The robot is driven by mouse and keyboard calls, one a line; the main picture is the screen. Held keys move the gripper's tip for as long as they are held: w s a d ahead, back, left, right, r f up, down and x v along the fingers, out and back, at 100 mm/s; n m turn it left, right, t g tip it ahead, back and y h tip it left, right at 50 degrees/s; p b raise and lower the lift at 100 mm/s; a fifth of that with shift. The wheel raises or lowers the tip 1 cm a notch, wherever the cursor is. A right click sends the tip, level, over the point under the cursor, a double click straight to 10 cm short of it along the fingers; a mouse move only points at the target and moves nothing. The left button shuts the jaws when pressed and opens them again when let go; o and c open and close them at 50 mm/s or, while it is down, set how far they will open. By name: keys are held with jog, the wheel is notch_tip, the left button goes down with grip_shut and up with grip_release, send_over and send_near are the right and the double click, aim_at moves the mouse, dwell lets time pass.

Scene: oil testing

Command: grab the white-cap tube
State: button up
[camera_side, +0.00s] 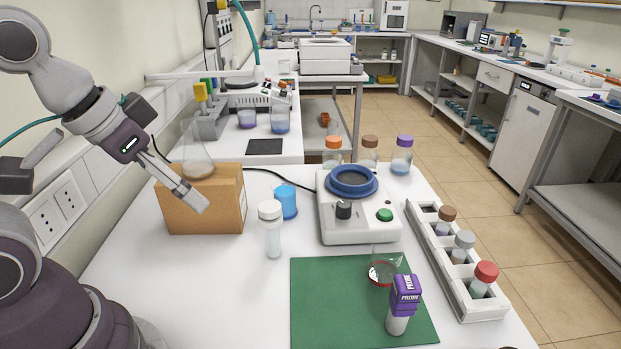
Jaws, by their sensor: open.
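The white-cap tube (272,236) stands upright on the white table, left of the stirrer. It has a white cap on a clear body with pale contents. My gripper (197,203) is to the left of the tube and higher in the picture, in front of the cardboard box. It is open and empty, apart from the tube, with its fingers pointing down and to the right. The exact gap between the fingertips is hard to see from this angle.
A blue cup (288,199) stands close behind the tube. A cardboard box (205,212), a stirrer (358,222), a green mat (320,305) with a purple probe (404,297) and glass beaker (384,268), and a tube rack (461,290) surround it. The table's front left is clear.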

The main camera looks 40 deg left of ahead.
jog(key=n+g, duration=0.5)
jog(key=n, duration=1.6)
send_over(271, 224)
jog(key=s+a, duration=0.1)
notch_tip(271, 224, down, 3)
jog(key=f+n, duration=0.1)
jog(key=w+f+n, duration=0.1)
jog(key=n, duration=0.1)
jog(key=f+n, duration=0.1)
jog(key=shift+w+a+f+g, duration=0.1)
jog(key=shift+w+a+g, duration=0.2)
jog(key=shift+w, duration=0.05)
jog(key=f, duration=0.9)
jog(key=shift+w+f, duration=0.25)
jog(key=shift+f, duration=0.15)
jog(key=shift+c, duration=0.3)
jog(key=c, duration=1)
